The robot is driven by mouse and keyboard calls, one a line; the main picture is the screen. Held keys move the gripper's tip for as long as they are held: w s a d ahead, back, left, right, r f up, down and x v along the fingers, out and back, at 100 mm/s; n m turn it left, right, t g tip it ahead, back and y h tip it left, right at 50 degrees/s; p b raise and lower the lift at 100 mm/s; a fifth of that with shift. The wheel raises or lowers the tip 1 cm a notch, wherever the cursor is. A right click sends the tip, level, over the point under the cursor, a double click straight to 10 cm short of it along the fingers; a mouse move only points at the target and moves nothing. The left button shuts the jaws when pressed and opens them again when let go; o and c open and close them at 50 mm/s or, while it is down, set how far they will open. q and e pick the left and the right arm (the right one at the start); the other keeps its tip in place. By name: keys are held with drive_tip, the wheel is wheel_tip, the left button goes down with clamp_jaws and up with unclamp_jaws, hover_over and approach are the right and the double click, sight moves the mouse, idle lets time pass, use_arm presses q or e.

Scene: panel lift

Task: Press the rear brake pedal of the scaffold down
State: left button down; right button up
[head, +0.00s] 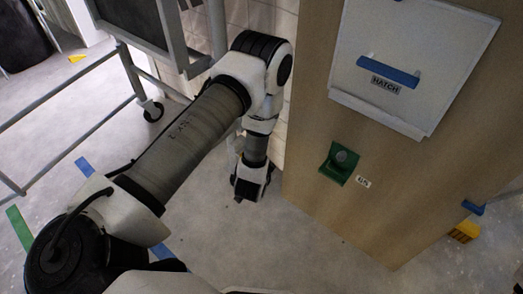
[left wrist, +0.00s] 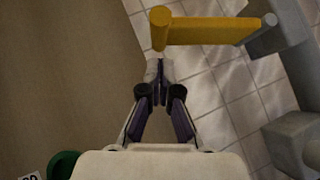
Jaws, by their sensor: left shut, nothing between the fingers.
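The yellow pedal (left wrist: 205,30) shows at the top of the left wrist view as a bar joined at its right end to a grey bracket (left wrist: 275,30). I cannot make it out in the head view, where my arm covers part of that area. My left gripper (left wrist: 160,68) is shut and empty, its tips just below the pedal's left end in the picture; I cannot tell whether they touch. In the head view, my left gripper (head: 240,197) points down beside the wooden panel, low over the floor. My right gripper is not in view. The scaffold's grey frame (head: 130,75) stands behind my arm.
The wooden panel (head: 300,170) stands close on the right, with a white hatch (head: 410,50), a blue handle (head: 388,72) and a green fixture (head: 338,165). A caster (head: 152,110) stands under the frame. Grey floor (head: 290,245) in front of the panel is clear.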

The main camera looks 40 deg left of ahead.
use_arm(q)
drive_tip(key=shift+f+y, duration=0.4)
drive_tip(key=shift+f, duration=0.85)
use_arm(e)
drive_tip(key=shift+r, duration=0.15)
use_arm(q)
drive_tip(key=shift+s, duration=0.1)
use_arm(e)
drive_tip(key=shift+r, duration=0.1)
